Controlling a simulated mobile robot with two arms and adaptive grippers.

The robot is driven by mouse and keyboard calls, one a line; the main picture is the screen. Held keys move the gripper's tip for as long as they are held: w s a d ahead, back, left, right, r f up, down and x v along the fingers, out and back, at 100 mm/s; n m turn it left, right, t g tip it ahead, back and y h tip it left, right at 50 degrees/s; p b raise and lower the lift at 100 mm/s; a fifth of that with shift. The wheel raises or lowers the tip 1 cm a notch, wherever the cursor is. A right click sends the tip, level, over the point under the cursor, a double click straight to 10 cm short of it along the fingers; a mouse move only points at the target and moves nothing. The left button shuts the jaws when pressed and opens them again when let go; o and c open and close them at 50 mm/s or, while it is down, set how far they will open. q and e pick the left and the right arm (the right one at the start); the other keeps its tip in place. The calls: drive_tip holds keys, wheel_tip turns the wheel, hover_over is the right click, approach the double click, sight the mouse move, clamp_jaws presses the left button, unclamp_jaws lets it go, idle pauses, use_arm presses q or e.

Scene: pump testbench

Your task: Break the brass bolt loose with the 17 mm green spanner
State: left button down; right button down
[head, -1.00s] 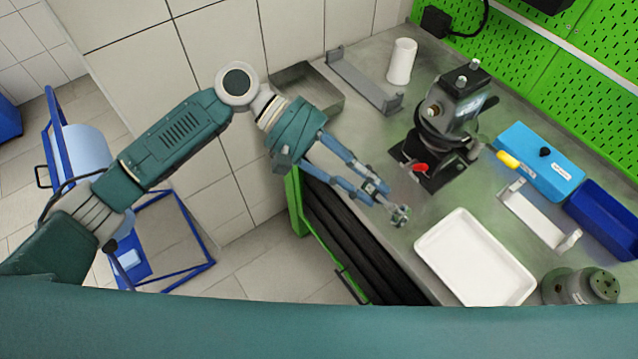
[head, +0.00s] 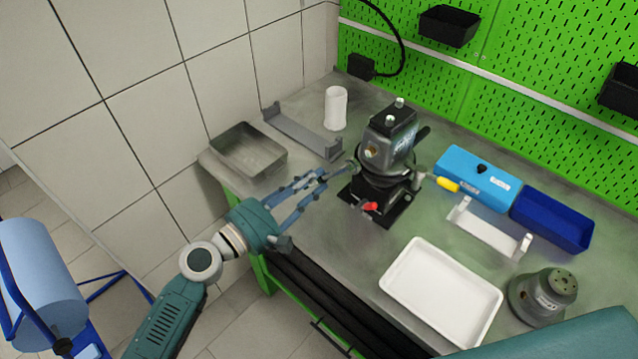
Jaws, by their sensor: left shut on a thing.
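The dark grey pump (head: 392,140) sits upright in a black clamp with a red handle (head: 370,207) on the bench. A small brass-coloured spot, which looks like the brass bolt (head: 372,151), shows on its left face. My left gripper (head: 330,174) is just left of the pump, its fingers closed on a small, thin greenish-grey thing, which looks like the spanner (head: 350,167). Most of the spanner is hidden or too small to make out. It ends close to the pump; I cannot tell whether it touches the bolt. My right gripper is not in view.
A metal tray (head: 248,150), a grey bracket (head: 300,134) and a white cup (head: 336,108) stand behind left. A white tray (head: 440,290) lies in front. A blue case (head: 478,178), a dark blue bin (head: 552,218) and a round grey part (head: 543,297) are at right.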

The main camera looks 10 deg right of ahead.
use_arm(q)
drive_tip(key=w+r+m, duration=0.5)
drive_tip(key=r+m, duration=0.4)
drive_tip(key=shift+w+p, duration=0.15)
drive_tip(key=shift+p, duration=0.15)
idle(0.3)
drive_tip(key=shift+x, duration=1)
idle(1.2)
drive_tip(key=c, duration=2.3)
unclamp_jaws()
clamp_jaws()
